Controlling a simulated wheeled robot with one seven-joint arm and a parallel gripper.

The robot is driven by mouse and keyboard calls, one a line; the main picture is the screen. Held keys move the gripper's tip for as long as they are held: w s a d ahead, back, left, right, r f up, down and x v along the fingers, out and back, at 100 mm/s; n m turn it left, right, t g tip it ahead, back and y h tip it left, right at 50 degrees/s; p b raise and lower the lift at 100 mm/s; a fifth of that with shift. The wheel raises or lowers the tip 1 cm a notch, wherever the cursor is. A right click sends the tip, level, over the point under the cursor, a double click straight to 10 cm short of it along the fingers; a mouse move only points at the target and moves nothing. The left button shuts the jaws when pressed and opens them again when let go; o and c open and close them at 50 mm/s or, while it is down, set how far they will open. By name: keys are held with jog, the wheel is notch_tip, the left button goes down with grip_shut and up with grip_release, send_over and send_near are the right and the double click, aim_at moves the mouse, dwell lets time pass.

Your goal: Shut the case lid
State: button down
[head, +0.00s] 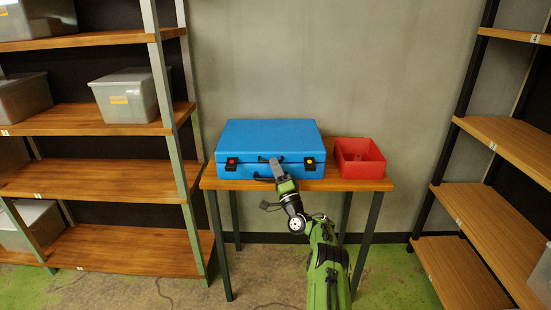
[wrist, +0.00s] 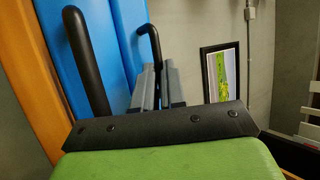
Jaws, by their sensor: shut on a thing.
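The blue case (head: 270,136) sits on the small wooden table. Its lid lies flat over the base, with a thin seam along the front; I cannot tell whether it is fully down. Two black latches show at the front, one with a red button (head: 231,162) and one with a yellow button (head: 310,162). My gripper (head: 276,165) is at the middle of the case front. In the wrist view its grey fingers (wrist: 152,88) are closed around the end of the lid handle (wrist: 149,42). The lower handle (wrist: 86,60) stands free beside them. The fingertips are partly hidden.
A red open box (head: 360,158) stands on the table (head: 345,185) just right of the case. Shelves with grey bins (head: 127,94) stand at the left, and another shelf unit (head: 500,150) at the right. A framed picture (wrist: 222,72) shows in the wrist view.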

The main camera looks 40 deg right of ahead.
jog(key=shift+s+f, duration=0.1)
jog(key=shift+f, duration=0.95)
jog(key=c, duration=1.2)
grip_release()
